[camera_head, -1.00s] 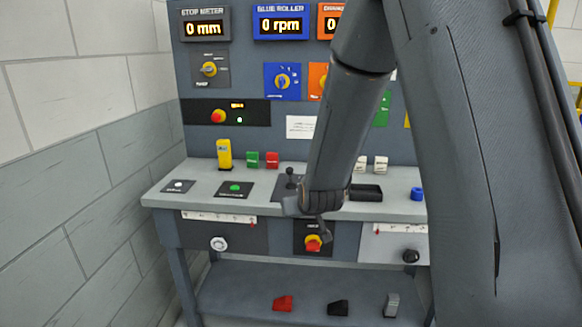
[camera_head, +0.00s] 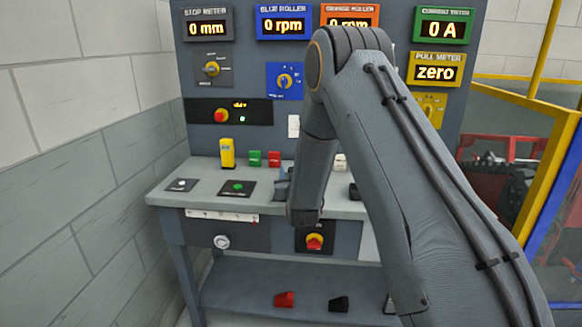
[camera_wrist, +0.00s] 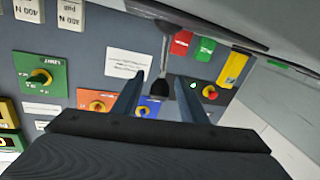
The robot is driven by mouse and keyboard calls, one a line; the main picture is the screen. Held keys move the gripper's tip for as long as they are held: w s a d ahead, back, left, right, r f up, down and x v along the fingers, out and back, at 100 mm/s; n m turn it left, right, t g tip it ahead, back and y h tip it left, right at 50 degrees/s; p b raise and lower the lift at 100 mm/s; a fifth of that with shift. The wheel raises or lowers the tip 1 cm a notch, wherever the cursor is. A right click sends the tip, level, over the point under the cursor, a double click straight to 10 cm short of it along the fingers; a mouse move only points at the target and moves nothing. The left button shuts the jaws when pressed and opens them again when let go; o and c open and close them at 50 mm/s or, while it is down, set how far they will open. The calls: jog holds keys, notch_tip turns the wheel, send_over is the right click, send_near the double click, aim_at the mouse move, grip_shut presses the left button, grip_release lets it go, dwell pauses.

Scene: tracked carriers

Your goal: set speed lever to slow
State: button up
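A lever with a dark stem and a black knob (camera_wrist: 159,87) shows in the wrist view, which sees the console upside down. I take it for the speed lever; no label on it is readable. My gripper (camera_wrist: 161,73) is open, with one finger on each side of the knob in the picture. I see no contact, and whether the knob lies fully between the fingers in depth is unclear. The lever's base plate (camera_wrist: 150,10) is partly cut off at the top edge. In the head view my arm hides the lever and most of my gripper.
A back panel holds rotary knobs and meter displays. A wall stands left, a yellow-framed fence (camera_head: 545,165) right.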

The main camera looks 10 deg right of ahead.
jog(key=shift+w+d, duration=0.1)
jog(key=shift+w, duration=1.25)
grip_shut()
